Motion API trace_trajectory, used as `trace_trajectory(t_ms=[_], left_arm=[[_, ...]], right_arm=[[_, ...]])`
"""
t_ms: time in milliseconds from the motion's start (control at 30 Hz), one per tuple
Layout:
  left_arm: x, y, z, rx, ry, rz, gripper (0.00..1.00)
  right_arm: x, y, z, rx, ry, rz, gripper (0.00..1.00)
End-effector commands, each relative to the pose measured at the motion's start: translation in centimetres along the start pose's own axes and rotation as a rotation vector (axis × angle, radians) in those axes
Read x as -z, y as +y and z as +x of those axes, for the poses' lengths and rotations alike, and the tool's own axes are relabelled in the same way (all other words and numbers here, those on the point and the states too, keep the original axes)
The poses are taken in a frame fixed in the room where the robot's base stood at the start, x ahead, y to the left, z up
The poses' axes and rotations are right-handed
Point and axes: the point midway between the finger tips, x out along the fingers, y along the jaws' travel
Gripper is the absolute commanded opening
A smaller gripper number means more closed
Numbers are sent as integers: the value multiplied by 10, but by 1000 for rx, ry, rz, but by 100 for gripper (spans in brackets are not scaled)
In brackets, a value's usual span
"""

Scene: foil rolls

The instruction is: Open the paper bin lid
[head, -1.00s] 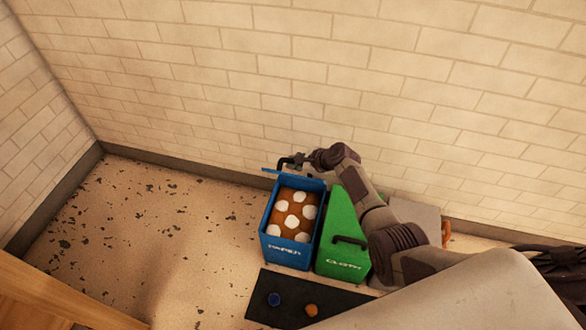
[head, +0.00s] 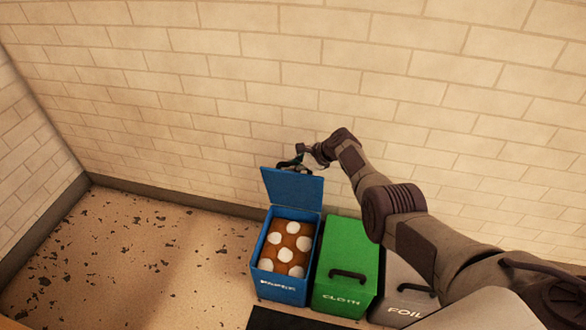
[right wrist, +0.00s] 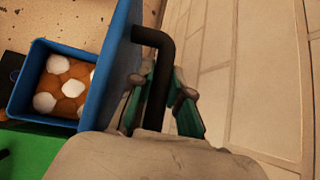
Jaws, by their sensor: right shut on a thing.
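The blue paper bin (head: 283,289) stands with its lid (head: 292,189) raised, tilted up toward the wall. Inside it are white and orange-brown round shapes (head: 286,252). My right gripper (head: 297,163) is at the lid's top edge on the wall side. In the right wrist view the lid's black handle (right wrist: 162,75) runs between the green fingers of my right gripper (right wrist: 160,98), which is shut on it. The bin's open top (right wrist: 50,98) also shows there at the left. My left gripper is not in view.
A green cloth bin (head: 345,262) with a closed lid stands right beside the paper bin. A grey foil bin (head: 405,292) is right of that, partly behind my arm. The brick wall (head: 200,90) is close behind. Speckled floor (head: 130,260) is free at the left.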

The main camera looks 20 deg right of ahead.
Motion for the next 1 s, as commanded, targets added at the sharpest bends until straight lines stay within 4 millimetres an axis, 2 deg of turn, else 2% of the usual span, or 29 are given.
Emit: trace_trajectory(t_ms=[300, 333, 400, 767, 1000], left_arm=[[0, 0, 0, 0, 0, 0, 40], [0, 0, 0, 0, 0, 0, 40], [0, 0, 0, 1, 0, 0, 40], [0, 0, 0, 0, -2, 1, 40], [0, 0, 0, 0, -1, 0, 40]], right_arm=[[-1, -2, -1, 5, -1, -2, 0], [-1, -2, -1, 5, -1, -2, 22], [-1, -2, -1, 4, -1, -2, 29], [0, -1, -2, 3, -1, -2, 29], [1, -1, -18, 4, -1, -3, 29]])
